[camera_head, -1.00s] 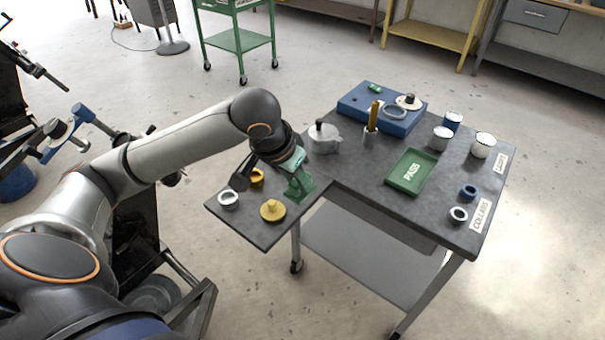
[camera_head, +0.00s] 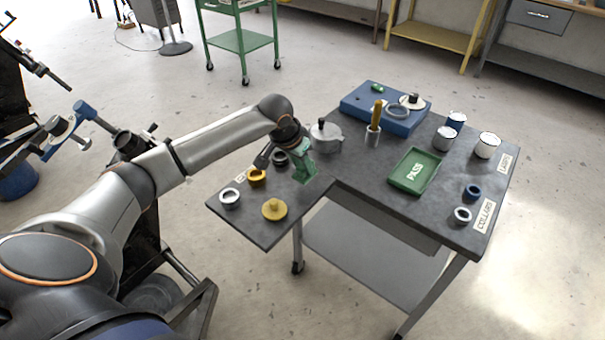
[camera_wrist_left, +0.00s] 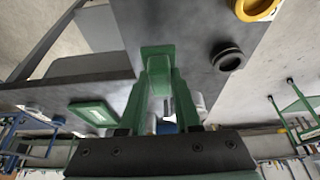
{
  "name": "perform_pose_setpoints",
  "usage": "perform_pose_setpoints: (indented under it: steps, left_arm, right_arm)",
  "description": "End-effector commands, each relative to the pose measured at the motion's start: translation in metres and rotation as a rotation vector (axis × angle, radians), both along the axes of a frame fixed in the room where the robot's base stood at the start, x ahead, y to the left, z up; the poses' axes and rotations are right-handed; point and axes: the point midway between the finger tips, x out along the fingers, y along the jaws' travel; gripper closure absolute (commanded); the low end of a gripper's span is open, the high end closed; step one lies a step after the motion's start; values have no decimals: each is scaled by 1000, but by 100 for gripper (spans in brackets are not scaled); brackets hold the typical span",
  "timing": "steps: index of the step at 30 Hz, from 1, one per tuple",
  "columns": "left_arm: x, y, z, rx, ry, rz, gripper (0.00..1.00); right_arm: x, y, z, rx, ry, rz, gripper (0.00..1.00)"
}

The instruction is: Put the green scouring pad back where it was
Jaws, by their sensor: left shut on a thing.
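My left gripper (camera_head: 307,177) has green fingers and hangs over the side leaf of the table, near the inner corner beside the main top. In the left wrist view its fingers (camera_wrist_left: 158,75) close in on a green scouring pad (camera_wrist_left: 157,50), which shows as a flat green piece at the fingertips. The pad is close in colour to the fingers, so its outline is hard to separate in the head view. I cannot tell whether it touches the table. My right gripper is not in view.
A lidded metal pot (camera_head: 326,136) is close behind the gripper. The green PASS tray (camera_head: 397,184) and blue case (camera_head: 362,112) occupy the main top.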

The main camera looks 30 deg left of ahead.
Motion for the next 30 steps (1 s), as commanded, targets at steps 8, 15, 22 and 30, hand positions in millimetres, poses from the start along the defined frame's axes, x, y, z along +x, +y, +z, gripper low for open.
perform_pose_setpoints:
  steps: [8, 15, 22, 30]
  left_arm:
    - [2, 1, -34, 0, 2, 0, 100]
    - [2, 1, -34, 0, 1, 0, 100]
    - [2, 1, -36, 0, 1, 0, 53]
    - [2, 1, -36, 1, 1, 0, 39]
  right_arm:
    - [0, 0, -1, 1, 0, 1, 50]
    - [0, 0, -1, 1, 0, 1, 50]
    - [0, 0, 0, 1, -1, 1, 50]
    - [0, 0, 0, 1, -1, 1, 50]
